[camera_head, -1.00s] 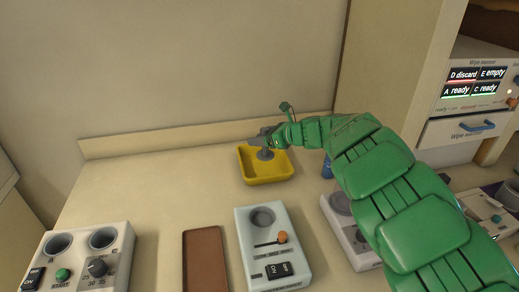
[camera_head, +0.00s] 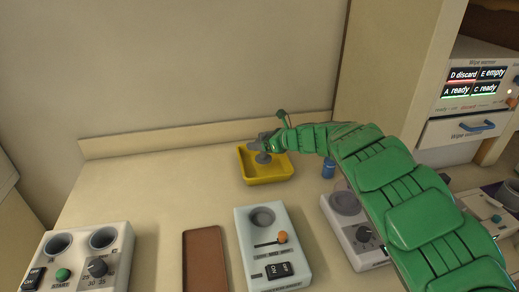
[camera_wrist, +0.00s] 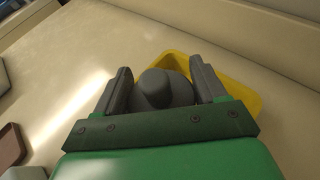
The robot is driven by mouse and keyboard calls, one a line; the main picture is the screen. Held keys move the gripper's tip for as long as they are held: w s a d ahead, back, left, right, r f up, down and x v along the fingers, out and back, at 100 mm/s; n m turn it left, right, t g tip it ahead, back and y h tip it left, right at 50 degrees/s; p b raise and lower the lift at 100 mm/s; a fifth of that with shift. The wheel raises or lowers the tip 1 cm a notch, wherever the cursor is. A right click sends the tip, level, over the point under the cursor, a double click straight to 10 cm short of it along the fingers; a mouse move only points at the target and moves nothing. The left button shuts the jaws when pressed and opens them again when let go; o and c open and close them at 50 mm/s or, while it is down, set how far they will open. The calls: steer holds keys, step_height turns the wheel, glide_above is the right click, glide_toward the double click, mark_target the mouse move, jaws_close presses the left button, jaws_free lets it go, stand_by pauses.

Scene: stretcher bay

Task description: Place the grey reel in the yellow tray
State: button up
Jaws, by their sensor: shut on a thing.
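The yellow tray (camera_head: 266,176) sits on the counter near the back wall. The grey reel (camera_head: 263,158) is at the tray, within its outline in the head view; whether it touches the tray floor I cannot tell. My gripper (camera_head: 262,143) is above the tray, shut on the reel from above. In the wrist view the reel (camera_wrist: 160,90) shows between my two grey fingers (camera_wrist: 160,84), with the yellow tray (camera_wrist: 240,93) behind and to the right. The lower part of the reel is hidden in the wrist view.
A blue bottle-like object (camera_head: 328,168) stands right of the tray. Another device (camera_head: 352,240) is partly behind my arm. The counter left of the tray is clear.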

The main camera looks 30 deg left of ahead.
mark_target(260, 156)
steer(key=shift+w+a+f, duration=0.15)
steer(key=shift+f, duration=1.55)
steer(key=o, duration=1.1)
steer(key=shift+f, duration=0.15)
steer(key=shift+c, duration=0.2)
steer(key=shift+d+r, duration=0.2)
steer(key=v, duration=1.1)
steer(key=shift+d, duration=0.3)
steer(key=shift+r, duration=0.1)
